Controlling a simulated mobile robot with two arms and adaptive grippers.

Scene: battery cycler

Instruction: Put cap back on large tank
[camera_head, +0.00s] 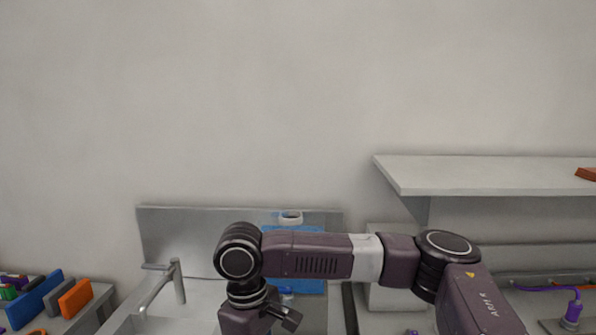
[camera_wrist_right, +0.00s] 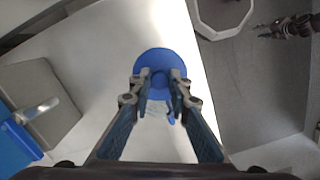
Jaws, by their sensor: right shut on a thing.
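My right gripper (camera_wrist_right: 161,88) is shut on a round blue cap (camera_wrist_right: 160,65), with its two fingers on either side of the cap's raised middle knob. Below the cap, a pale, clear-looking part shows between the fingers; I cannot tell what it is. In the head view my right arm reaches in from the right and hides much of a blue tank-like body (camera_head: 308,286) with a white ring (camera_head: 290,217) at its top. I cannot tell whether the cap touches anything beneath it.
A steel tap (camera_head: 178,281) and splashback (camera_head: 185,238) stand at the left. Orange (camera_head: 76,299) and blue (camera_head: 35,302) blocks sit at the far left. A wall shelf (camera_head: 480,175) juts out at the right. A white angular ring (camera_wrist_right: 222,17) shows in the wrist view.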

